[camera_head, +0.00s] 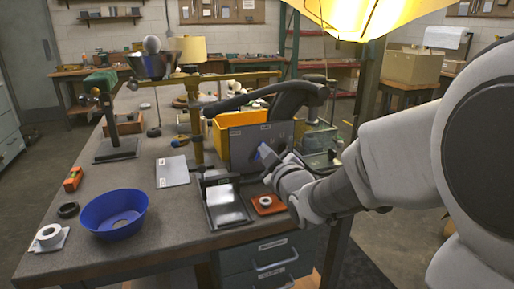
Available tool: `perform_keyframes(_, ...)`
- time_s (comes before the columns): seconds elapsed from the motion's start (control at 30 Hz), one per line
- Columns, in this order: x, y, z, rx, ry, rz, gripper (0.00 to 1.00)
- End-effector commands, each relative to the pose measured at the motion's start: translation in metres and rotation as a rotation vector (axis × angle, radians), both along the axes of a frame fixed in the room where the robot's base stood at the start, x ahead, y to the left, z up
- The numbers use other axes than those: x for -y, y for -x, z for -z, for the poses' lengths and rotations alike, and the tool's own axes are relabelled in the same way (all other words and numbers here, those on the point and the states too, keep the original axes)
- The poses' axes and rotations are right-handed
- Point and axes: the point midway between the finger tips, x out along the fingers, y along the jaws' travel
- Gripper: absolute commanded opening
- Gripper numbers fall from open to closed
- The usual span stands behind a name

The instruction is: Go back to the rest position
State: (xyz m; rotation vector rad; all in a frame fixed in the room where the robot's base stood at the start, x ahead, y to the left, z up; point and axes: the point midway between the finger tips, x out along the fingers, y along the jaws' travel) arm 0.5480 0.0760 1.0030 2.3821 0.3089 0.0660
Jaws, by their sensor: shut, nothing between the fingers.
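My gripper (266,155) is in the middle of the view, at the end of my white and grey arm that comes in from the right. It is shut and empty. Its bluish tip is in front of a grey upright panel (243,146) beside a yellow bin (221,128). I cannot tell whether the tip touches the panel. A black stand with a grey plate (228,207) and an orange-brown pad with a white ring (266,204) sit below the gripper on the workbench (170,240).
A blue bowl (113,213), a white ring part (49,236), a black ring (68,210) and an orange level (73,179) lie at left. A balance scale (196,110) stands behind. A lit yellow shade (365,15) hangs at the top right, above my arm.

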Motion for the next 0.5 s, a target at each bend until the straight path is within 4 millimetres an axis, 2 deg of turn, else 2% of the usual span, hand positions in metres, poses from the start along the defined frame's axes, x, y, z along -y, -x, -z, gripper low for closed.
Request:
perform_keyframes(0.33,0.002,0.002,-0.001,-0.014,-0.003,0.008,0.00)
perform_keyframes(0.5,0.017,0.020,-0.001,-0.132,-0.040,0.070,0.00)
